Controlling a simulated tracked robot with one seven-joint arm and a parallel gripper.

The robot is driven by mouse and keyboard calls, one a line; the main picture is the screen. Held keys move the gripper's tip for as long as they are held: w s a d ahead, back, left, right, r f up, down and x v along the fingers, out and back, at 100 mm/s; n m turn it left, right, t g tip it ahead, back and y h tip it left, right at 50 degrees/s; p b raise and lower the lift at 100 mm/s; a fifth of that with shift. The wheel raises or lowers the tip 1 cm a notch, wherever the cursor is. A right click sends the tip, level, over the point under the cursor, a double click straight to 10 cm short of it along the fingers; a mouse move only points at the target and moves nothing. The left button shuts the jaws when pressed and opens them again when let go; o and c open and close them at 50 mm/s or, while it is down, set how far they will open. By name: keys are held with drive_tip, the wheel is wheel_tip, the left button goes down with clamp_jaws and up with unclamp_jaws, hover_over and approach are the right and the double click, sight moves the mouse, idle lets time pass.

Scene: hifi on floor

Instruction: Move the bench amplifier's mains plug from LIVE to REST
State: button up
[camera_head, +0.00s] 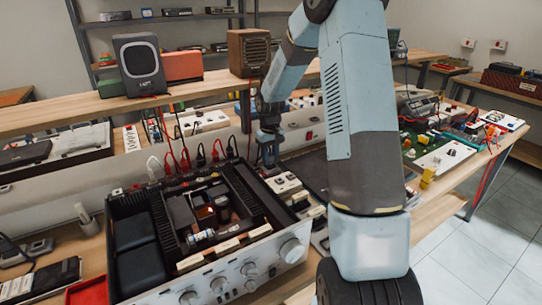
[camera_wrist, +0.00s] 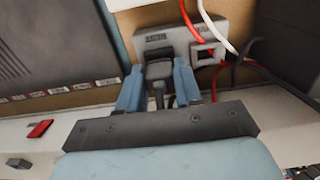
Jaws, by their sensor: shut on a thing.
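My gripper (camera_wrist: 158,88) is shut on a dark plug (camera_wrist: 158,72), with one blue finger on each side of it. The plug is at the left part of a grey socket block (camera_wrist: 182,40); I cannot tell whether it is seated or just in front. A square opening (camera_wrist: 207,55) shows to its right. Two small labels on the block are too blurred to read as LIVE or REST. In the head view, my gripper (camera_head: 268,150) is behind the open bench amplifier (camera_head: 285,240), near its back right corner. The plug is hidden there.
Red and white cables (camera_wrist: 229,32) run close by the block's right side. A dark vented case (camera_wrist: 50,45) is at the left of the wrist view. A small red piece (camera_wrist: 40,128) lies on the pale surface. A shelf (camera_head: 200,88) with speakers stands behind the amplifier.

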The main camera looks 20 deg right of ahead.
drive_tip(key=shift+f, duration=0.25)
idle(0.3)
idle(0.4)
drive_tip(key=o, duration=1)
drive_tip(key=shift+o, duration=0.2)
wheel_tip(320, 180, up, 19)
drive_tip(key=shift+f, duration=0.15)
idle(0.6)
